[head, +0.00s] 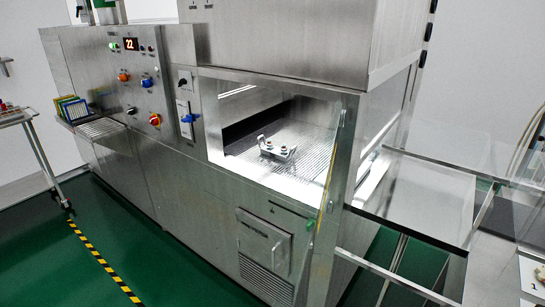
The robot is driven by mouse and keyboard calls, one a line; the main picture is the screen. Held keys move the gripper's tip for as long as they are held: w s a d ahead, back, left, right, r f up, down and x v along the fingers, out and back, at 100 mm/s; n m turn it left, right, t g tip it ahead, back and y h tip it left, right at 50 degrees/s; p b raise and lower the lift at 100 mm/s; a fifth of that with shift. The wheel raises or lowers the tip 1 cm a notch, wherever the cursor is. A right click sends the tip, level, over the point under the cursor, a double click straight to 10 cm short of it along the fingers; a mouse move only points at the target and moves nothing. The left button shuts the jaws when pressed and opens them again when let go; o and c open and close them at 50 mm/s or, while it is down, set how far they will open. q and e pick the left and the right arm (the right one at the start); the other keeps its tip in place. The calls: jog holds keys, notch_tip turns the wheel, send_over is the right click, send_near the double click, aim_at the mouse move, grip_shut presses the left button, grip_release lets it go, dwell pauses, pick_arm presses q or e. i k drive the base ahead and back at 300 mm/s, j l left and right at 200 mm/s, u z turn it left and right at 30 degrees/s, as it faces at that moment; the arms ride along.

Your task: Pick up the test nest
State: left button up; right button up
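A small metal fixture (277,150) sits on the perforated floor inside the lit opening of the washer (190,200). It has an upright bracket at its left end and small round parts on top, and it looks like the test nest, though no label on it can be read. It stands apart from the chamber walls. Neither of my grippers shows in the head view, so nothing of mine is near the fixture.
A clear door panel (335,190) stands at the opening's right side. A glass-topped shelf (420,195) juts out right. A white card marked 1 (533,279) is at the lower right edge. A trolley (40,150) stands left. The green floor (170,265) in front is clear.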

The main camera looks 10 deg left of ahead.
aim_at(275, 152)
jog(key=k+j+z, duration=0.15)
jog(key=j, duration=0.25)
jog(key=k+j+z, duration=0.15)
jog(key=j, duration=0.3)
jog(key=k+j+z, duration=0.15)
jog(key=j, duration=0.25)
jog(key=i+j+z, duration=0.3)
jog(key=j, duration=0.3)
jog(key=i+j+z, duration=0.15)
jog(key=j, duration=0.2)
jog(key=i+j+z, duration=0.15)
jog(key=j, duration=0.2)
jog(key=i+j+z, duration=0.15)
jog(key=j, duration=0.2)
jog(key=k, duration=0.05)
